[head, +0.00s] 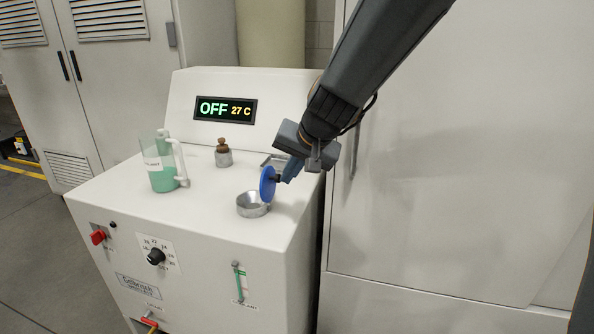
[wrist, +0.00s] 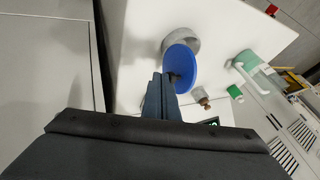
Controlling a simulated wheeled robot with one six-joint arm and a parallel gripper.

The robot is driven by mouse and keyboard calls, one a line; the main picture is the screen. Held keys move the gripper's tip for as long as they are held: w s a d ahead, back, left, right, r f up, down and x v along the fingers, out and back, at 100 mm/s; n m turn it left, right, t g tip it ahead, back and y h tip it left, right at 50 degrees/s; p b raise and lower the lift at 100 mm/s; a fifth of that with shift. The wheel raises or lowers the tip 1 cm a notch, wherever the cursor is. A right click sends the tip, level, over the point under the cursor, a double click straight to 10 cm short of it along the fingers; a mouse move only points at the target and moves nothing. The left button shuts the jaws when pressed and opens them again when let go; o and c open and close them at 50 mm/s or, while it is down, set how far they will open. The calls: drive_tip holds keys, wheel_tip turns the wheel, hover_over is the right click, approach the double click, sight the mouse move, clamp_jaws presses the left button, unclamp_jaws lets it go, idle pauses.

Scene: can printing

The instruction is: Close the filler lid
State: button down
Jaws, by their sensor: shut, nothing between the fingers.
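The blue filler lid (head: 267,184) stands nearly upright at the back right rim of the round metal filler neck (head: 252,205), so the neck's mouth is open. In the wrist view the blue lid (wrist: 181,66) covers part of the grey neck (wrist: 181,43). My gripper (head: 288,173) is shut and empty, at the right, back side of the lid.
A clear jug with green liquid (head: 161,170) stands left on the white machine top. A brass-topped fitting (head: 223,154) is behind the neck. The display panel (head: 225,109) reads OFF 27 C. A tall white cabinet (head: 460,180) stands close on the right.

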drive_tip(key=shift+w+a+r, duration=0.1)
drive_tip(key=shift+a, duration=0.05)
idle(0.3)
drive_tip(key=shift+w+a+r+p, duration=0.15)
drive_tip(key=shift+a+r+p, duration=0.1)
drive_tip(key=shift+a+p, duration=0.2)
drive_tip(key=shift+w+a+r+p, duration=0.2)
drive_tip(key=shift+a+p, duration=0.15)
drive_tip(key=shift+a, duration=0.2)
drive_tip(key=shift+w+a+f+p, duration=0.25)
drive_tip(key=shift+w+a+p, duration=0.35)
drive_tip(key=shift+a, duration=0.9)
drive_tip(key=shift+w+a+f+p, duration=0.25)
drive_tip(key=shift+w+a+p, duration=0.35)
drive_tip(key=shift+a, duration=0.9)
drive_tip(key=shift+w+a+f+p, duration=0.35)
drive_tip(key=shift+a+p, duration=0.4)
drive_tip(key=shift+a, duration=0.75)
drive_tip(key=shift+w+a+f, duration=0.25)
drive_tip(key=shift+a+f, duration=0.15)
drive_tip(key=shift+a, duration=0.15)
